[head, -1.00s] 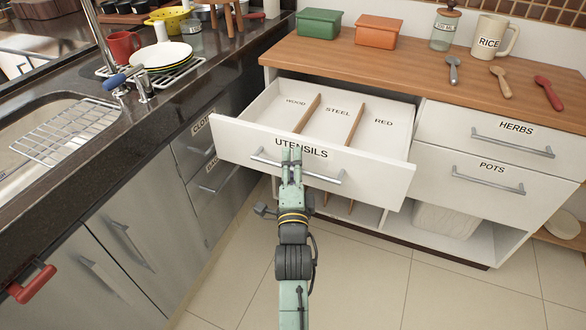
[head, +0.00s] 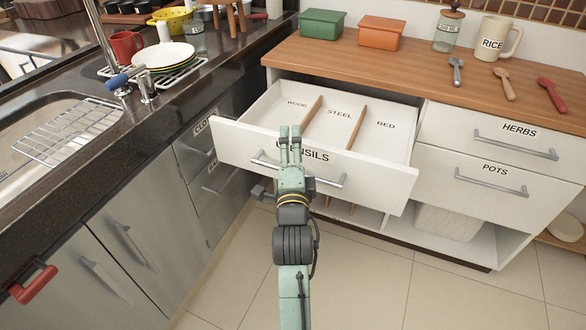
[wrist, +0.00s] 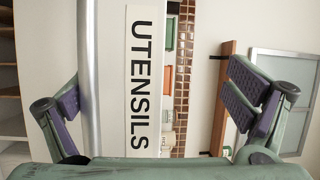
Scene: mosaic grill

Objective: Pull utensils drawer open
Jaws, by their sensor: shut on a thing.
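The utensils drawer (head: 232,134) in the white cabinet is pulled out, showing WOOD, STEEL and RED compartments split by wooden dividers; all look empty. Its metal handle (head: 327,180) runs along the front, below the UTENSILS label. My gripper (head: 290,132) is at the middle of the drawer front, shut on the handle, covering part of the handle and label. In the wrist view the handle bar (wrist: 90,75) runs upright close to the left finger, beside the label (wrist: 140,85). The fingers look well apart there, and the contact is unclear.
A steel spoon (head: 456,72), a wooden spoon (head: 503,82) and a red spoon (head: 552,94) lie on the wooden counter. The dark sink counter (head: 130,150) flanks the drawer on the left. The tiled floor (head: 380,280) in front is clear.

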